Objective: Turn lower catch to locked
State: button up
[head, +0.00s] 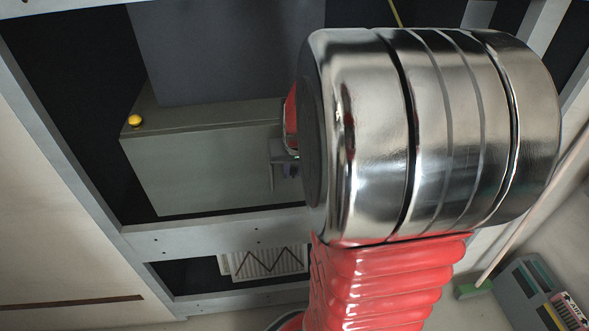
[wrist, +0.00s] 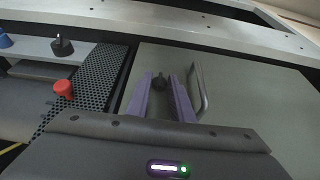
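In the wrist view a small black catch (wrist: 160,82) sits on a grey-green panel (wrist: 250,75), beside a metal bar handle (wrist: 201,92). My gripper (wrist: 160,80) has its two purple fingers apart, one on each side of the catch. A small gap seems to show beside it; whether a finger touches it I cannot tell. The catch's marking is too small to read. In the head view my gripper (head: 284,166) shows only partly at the front of the grey-green cabinet (head: 205,170); my arm hides the rest, and the catch does not show there.
In the wrist view a red knob (wrist: 63,88), a black knob (wrist: 62,46) and a perforated strip (wrist: 95,80) lie left of the panel. A pale rack rail (wrist: 180,32) runs across the far side. In the head view a yellow lamp (head: 135,120) sits on the cabinet's top edge.

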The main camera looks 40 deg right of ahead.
aim_at(294, 175)
grip_shut()
jog(key=shift+d, duration=0.1)
jog(key=shift+s+d+m+t+y, duration=0.2)
jog(key=shift+m+t+y, duration=0.1)
jog(key=shift+t+y, duration=0.25)
jog(key=shift+s+d+f+t+y, duration=0.1)
jog(key=shift+d+t+y, duration=0.1)
jog(key=shift+t+y, duration=0.5)
jog(key=y, duration=0.1)
jog(key=t+y, duration=0.1)
jog(key=m+t+y, duration=0.1)
jog(key=shift+s+d+f+y, duration=0.25)
jog(key=shift+d+f, duration=0.05)
jog(key=shift+d, duration=0.1)
jog(key=t+y, duration=0.1)
jog(key=f+m+t+y, duration=0.1)
jog(key=t+y, duration=0.1)
jog(key=shift+s+d, duration=0.15)
jog(key=shift+s, duration=0.05)
jog(key=shift+f+m+t+y, duration=0.3)
jog(key=shift+m+t+y, duration=0.2)
jog(key=shift+t+y, duration=0.4)
jog(key=shift+f+m+t+y, duration=0.25)
jog(key=shift+m+t+y, duration=0.35)
jog(key=shift+t, duration=0.45)
